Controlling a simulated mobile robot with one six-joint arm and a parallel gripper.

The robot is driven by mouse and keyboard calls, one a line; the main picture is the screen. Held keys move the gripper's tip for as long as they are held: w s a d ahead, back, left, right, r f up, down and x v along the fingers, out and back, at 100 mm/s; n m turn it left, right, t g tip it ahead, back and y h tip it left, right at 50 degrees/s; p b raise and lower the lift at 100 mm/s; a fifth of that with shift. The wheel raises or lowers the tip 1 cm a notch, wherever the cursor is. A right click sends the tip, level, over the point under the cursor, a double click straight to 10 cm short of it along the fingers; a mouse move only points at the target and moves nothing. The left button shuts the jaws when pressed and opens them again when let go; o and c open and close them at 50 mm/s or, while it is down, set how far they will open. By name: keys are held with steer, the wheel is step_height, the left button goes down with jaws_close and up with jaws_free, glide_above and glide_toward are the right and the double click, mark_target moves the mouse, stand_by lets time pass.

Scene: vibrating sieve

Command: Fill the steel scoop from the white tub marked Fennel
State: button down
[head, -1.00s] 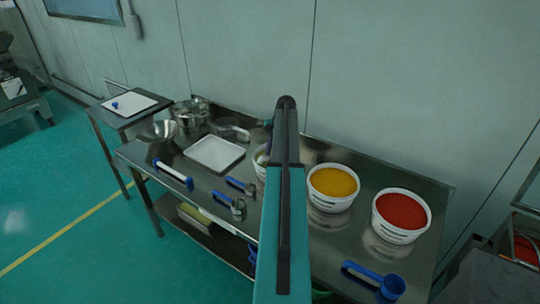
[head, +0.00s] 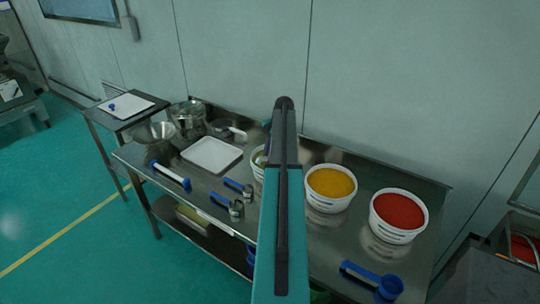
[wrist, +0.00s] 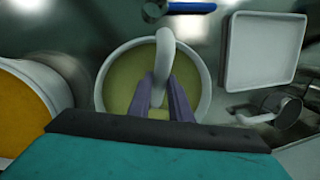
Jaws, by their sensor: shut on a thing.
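A white tub with pale green contents (wrist: 203,92) lies under my gripper in the wrist view. In the head view only the left edge of this tub (head: 257,166) shows beside my arm. Its marking cannot be read. My gripper (wrist: 164,98) is over the tub, its two grey-purple fingers shut on the pale, curved handle of the steel scoop (wrist: 164,52). The scoop's bowl is not visible, so I cannot tell whether it touches the contents or holds any. In the head view my arm hides the gripper and the scoop.
A tub of yellow powder (head: 331,182) and a tub of red powder (head: 399,211) stand right of my arm. A white tray (head: 211,154), blue-handled scoops (head: 238,188), a steel bowl (head: 155,133) and a steel pot (head: 187,116) stand to the left. A blue scoop (head: 389,287) lies in front.

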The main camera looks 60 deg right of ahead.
steer(key=shift+w+a+r, duration=0.1)
steer(key=shift+w+r, duration=0.15)
steer(key=shift+r, duration=0.3)
steer(key=w+a+r+n+b, duration=0.1)
steer(key=w+a+r+n, duration=0.1)
steer(key=w+a+r, duration=0.8)
steer(key=w+a+f+n+b, duration=0.15)
steer(key=w+a, duration=0.25)
steer(key=a, duration=0.7)
steer(key=w+a+f+n+b, duration=0.15)
steer(key=w+a, duration=0.25)
steer(key=a, duration=0.7)
steer(key=a+f+n+g+b, duration=0.1)
steer(key=a+f+n+b, duration=0.1)
steer(key=a, duration=1.5)
steer(key=s+a+f+n+g+y+b, duration=0.1)
steer(key=a+f+n+b, duration=0.1)
steer(key=a, duration=1.5)
steer(key=shift+s+a+f+n, duration=0.15)
steer(key=shift+a+f+n, duration=0.15)
steer(key=shift+n, duration=0.2)
